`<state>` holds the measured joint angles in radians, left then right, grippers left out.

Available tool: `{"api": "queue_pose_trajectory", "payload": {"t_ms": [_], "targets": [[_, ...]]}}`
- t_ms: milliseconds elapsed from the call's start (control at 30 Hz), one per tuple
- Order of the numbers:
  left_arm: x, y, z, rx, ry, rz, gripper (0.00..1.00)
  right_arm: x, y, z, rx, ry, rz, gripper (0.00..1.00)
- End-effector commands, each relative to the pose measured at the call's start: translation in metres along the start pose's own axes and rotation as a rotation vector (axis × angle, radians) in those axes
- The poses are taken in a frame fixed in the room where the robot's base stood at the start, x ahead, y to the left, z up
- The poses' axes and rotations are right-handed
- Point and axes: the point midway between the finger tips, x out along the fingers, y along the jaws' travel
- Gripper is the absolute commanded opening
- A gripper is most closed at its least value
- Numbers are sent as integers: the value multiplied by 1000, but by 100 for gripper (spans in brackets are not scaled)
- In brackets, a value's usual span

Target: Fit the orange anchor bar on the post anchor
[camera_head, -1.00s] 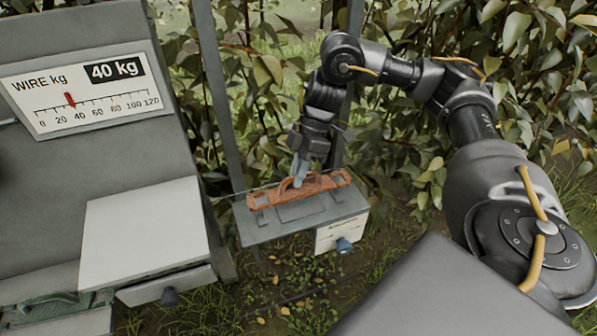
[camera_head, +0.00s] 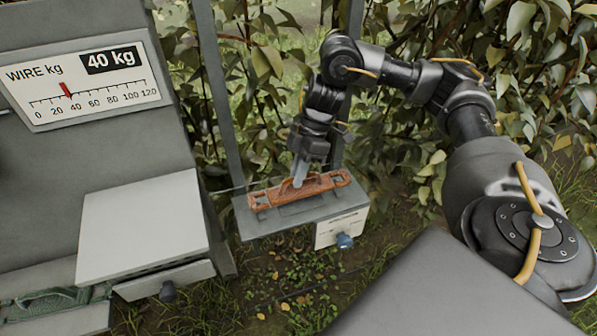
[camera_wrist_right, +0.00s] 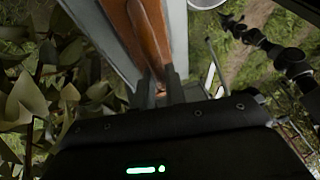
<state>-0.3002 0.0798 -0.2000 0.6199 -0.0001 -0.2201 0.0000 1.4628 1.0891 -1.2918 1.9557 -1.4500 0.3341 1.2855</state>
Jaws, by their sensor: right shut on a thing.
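The orange anchor bar (camera_head: 325,184) is a long piece with a raised arched handle in its middle. It lies along the top of the grey post anchor box (camera_head: 290,223) between the posts, its ends over the box's brackets. I cannot tell if it is fully seated. My right gripper (camera_head: 299,181) reaches down from above and is shut on the handle. In the right wrist view, the dark fingers (camera_wrist_right: 160,94) meet at the orange bar (camera_wrist_right: 150,35), above a pale grey surface. My left gripper is not in view.
A grey scale cabinet (camera_head: 85,130) with a wire gauge reading 40 kg stands at the left. A pale flat-topped box (camera_head: 140,230) juts out below it. A blue knob (camera_head: 344,240) is on the anchor box's front. Leafy branches (camera_head: 440,185) crowd behind and right.

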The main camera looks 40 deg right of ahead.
Motion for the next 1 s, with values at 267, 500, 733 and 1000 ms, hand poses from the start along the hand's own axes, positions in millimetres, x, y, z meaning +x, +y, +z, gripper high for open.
{"api": "queue_pose_trajectory", "payload": {"t_ms": [267,500,733,1000], "targets": [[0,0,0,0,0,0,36,0,0,0,0,0,0,0],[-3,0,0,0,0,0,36,-1,0,-1,0,0,0,0],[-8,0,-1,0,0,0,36,-1,0,0,0,0,-1,0],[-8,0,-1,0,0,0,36,0,0,0,0,0,0,0]]}}
